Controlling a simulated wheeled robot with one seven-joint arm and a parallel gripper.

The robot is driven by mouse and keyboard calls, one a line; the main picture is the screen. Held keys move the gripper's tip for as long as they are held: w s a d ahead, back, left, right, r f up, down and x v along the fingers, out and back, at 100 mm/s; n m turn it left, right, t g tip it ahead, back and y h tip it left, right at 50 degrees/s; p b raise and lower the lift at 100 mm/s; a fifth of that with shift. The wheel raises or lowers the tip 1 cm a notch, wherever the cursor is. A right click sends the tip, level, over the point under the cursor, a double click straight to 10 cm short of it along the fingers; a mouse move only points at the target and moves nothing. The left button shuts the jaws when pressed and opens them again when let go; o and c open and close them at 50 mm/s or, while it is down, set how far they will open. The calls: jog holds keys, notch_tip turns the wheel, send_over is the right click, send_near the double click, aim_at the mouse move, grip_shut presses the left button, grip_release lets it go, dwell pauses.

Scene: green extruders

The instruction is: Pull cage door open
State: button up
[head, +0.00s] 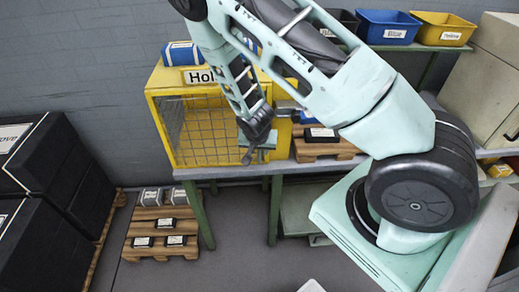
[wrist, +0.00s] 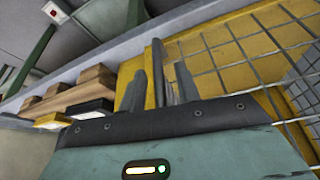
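The yellow cage (head: 161,82) stands on the left end of a green-legged table in the head view. Its wire-mesh door (head: 205,128) faces me and looks closed. My gripper (head: 257,152) is at the right side of the door, pointing down toward it. In the wrist view, the mesh (wrist: 245,62) fills the right side, beside a yellow frame. The fingers of my gripper (wrist: 160,92) show as dark uprights at the middle, with a dark upright bar, perhaps the door handle, between them. I cannot tell whether the fingers touch or grip it.
Wooden pallets with small boxes (head: 322,143) stand right of the cage on the table. Blue (head: 387,27) and yellow (head: 443,29) bins sit on a shelf behind. A low pallet (head: 160,232) lies on the floor, and black cases (head: 50,165) stand at the left.

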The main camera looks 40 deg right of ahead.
jog(key=shift+x, duration=1)
grip_shut()
